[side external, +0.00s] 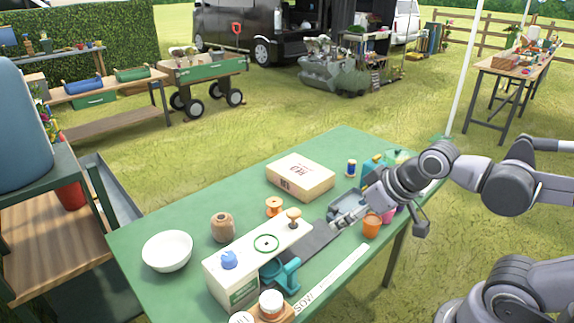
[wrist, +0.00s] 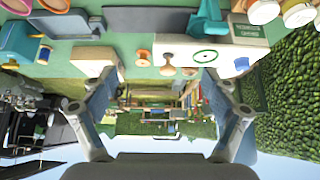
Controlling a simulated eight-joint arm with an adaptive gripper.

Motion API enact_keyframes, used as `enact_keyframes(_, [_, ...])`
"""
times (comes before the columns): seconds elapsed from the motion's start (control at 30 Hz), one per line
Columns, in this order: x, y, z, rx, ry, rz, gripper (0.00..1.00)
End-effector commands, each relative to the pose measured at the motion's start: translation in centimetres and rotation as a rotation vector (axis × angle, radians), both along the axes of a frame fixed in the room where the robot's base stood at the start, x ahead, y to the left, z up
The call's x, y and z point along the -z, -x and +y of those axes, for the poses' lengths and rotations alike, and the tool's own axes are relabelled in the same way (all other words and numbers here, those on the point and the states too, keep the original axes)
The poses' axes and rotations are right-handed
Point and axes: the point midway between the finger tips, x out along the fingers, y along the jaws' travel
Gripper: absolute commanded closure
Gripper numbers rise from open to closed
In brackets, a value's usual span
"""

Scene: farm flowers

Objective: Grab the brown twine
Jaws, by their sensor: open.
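What looks like the brown twine is a squat brown roll (side external: 222,228) standing upright on the green table, between the white bowl and the long white box. It seems to show in the wrist view as a small brown shape (wrist: 190,71), partly hidden behind the white box. My gripper (side external: 343,220) is at the right part of the table, above the dark grey strip and well right of the twine. In the wrist view my gripper (wrist: 158,88) has its two fingers wide apart with nothing between them.
The white box (side external: 245,262) bears a wooden knob (side external: 294,213) and a blue item (side external: 229,260). A copper-coloured spool (side external: 274,205) and a cardboard box (side external: 301,177) stand behind it. A white bowl (side external: 167,251) is left of the twine. An orange cup (side external: 371,227) is near my gripper.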

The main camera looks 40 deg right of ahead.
Motion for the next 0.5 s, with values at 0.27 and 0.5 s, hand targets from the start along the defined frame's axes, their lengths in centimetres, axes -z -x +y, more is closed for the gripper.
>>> enact_keyframes(0.27, [-0.1, -0.1, 0.0, -0.005, 0.002, 0.002, 0.13])
enact_keyframes(0.5, [-2.8, -3.3, 0.6, -0.108, 0.061, 0.054, 0.13])
